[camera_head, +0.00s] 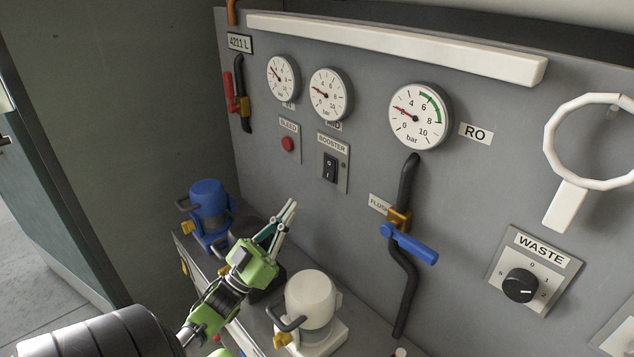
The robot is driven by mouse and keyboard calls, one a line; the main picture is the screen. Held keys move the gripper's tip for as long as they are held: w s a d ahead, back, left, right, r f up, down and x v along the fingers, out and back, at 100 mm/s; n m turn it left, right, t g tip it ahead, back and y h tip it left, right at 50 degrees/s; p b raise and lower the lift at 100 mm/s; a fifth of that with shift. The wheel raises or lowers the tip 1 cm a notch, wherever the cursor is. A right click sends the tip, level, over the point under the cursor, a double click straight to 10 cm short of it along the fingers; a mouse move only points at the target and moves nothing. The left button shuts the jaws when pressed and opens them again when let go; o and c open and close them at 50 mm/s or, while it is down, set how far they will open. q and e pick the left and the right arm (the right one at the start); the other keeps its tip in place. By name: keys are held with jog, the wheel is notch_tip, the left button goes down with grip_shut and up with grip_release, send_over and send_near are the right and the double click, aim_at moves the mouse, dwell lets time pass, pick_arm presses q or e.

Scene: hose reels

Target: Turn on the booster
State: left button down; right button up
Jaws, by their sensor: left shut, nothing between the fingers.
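The booster switch (330,167) is a black rocker on a grey plate labelled BOOSTER, on the grey wall panel below the middle gauge. Which way the rocker is tipped is too small to tell. My left gripper (290,207) is shut and empty, below and left of the switch, apart from it. Its fingers point up and to the right, in front of the panel's lower part. My right gripper is not in view.
A red BLEED button (288,143) sits left of the switch. A blue-handled FLUSH valve (409,243) sticks out at lower right. A blue canister (210,211) and a white canister (312,304) flank my left gripper. A WASTE knob (520,286) is farther right.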

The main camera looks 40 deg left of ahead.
aim_at(328, 173)
pick_arm(q)
jog(key=w+r, duration=0.1)
jog(key=w, duration=0.1)
jog(key=w+p, duration=0.1)
jog(key=w, duration=0.2)
jog(key=w+r+p, duration=0.1)
jog(key=w, duration=0.2)
jog(key=shift+d+r, duration=0.3)
